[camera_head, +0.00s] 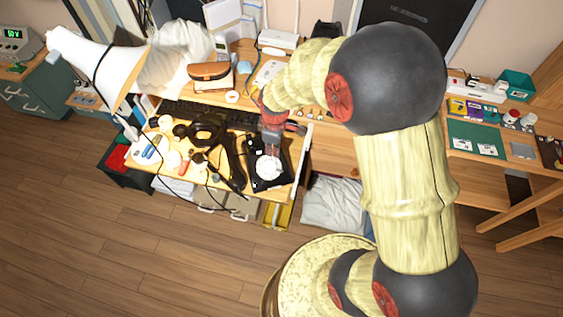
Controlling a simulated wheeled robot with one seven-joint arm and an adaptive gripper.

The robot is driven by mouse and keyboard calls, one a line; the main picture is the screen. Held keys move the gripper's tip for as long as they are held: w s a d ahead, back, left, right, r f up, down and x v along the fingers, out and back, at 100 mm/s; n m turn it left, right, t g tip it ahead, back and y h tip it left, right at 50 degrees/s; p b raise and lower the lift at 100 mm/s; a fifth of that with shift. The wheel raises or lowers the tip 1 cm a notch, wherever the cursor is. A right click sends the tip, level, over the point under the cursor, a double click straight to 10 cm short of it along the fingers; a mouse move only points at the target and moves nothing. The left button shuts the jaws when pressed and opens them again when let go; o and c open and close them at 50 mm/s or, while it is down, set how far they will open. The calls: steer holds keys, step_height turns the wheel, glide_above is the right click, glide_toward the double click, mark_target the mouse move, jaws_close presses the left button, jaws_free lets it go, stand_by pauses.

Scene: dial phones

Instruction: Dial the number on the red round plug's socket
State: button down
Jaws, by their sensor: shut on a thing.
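A black phone (257,183) with a round white dial (268,167) lies at the right end of the cluttered wooden desk. My gripper (271,150) points down over the dial from above, with its fingertips close to the dial's upper edge. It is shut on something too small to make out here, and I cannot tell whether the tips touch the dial. A white power strip (478,88) lies on the right-hand table. Its plugs, and any number at a socket, are too small to read, and I cannot make out a red round plug.
A black coiled object (208,130) and several small items crowd the desk left of the phone. A black keyboard (190,112) lies behind. A white lamp (100,68) stands at the left. My arm hides the middle right.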

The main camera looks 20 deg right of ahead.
steer(key=shift+w+a+f, duration=0.1)
steer(key=shift+a+f, duration=0.05)
steer(key=shift+f, duration=0.2)
steer(key=f+b, duration=0.1)
steer(key=w+f+b, duration=0.1)
steer(key=f+b, duration=0.1)
steer(key=shift+w+f, duration=0.25)
steer(key=shift+f, duration=0.1)
steer(key=shift+w+f+b, duration=0.1)
steer(key=shift+b, duration=0.25)
steer(key=shift+w+f, duration=0.15)
steer(key=shift+f, duration=0.2)
steer(key=shift+w+f, duration=0.2)
steer(key=shift+f, duration=0.25)
stand_by(0.7)
steer(key=shift+d, duration=0.25)
